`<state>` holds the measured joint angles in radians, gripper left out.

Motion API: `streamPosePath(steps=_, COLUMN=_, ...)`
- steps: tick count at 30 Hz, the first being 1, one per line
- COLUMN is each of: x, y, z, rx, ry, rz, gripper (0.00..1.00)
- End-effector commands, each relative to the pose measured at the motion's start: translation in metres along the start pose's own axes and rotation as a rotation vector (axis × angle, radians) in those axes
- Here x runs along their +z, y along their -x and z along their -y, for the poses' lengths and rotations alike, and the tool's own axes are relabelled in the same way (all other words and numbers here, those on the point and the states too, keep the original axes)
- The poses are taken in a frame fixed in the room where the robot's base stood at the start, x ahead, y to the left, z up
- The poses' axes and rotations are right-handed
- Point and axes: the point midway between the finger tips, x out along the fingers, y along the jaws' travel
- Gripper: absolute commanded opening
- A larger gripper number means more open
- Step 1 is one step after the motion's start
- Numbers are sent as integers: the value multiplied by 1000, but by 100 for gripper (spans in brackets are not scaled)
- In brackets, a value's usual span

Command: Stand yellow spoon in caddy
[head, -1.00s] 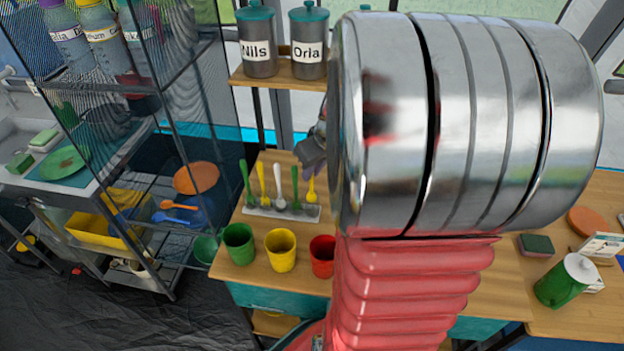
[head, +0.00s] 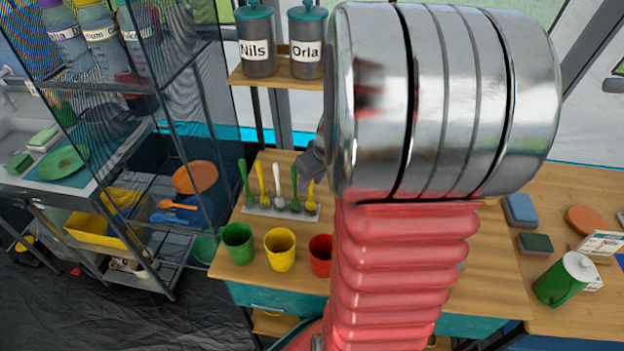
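The caddy (head: 252,209) is a low pale rack on the wooden counter. Green, yellow and white spoons stand upright in a row in it, including a yellow spoon (head: 262,180) at the left. Another yellow spoon (head: 311,189) is upright at the caddy's right end, just below my gripper (head: 312,163). I cannot tell whether its lower end is seated in the caddy. My gripper is dark grey and partly hidden behind my large arm. Its fingertips are too small and covered to show whether they grip this spoon.
Green (head: 238,243), yellow (head: 280,249) and red (head: 320,255) cups stand in front of the caddy. Labelled canisters (head: 257,45) sit on a shelf behind. A wire rack (head: 165,95) stands at left.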

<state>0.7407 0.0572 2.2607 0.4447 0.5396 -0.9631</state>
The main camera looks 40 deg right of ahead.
Motion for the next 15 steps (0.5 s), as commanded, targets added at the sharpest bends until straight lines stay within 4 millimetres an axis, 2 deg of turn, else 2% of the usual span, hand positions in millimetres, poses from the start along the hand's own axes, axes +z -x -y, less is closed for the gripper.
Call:
streamPosePath(steps=8, x=0, y=1, z=0, rx=0, ry=1, rz=0, gripper=31)
streamPosePath(steps=15, x=-2, y=14, z=0, rx=1, ry=1, rz=-3, gripper=31)
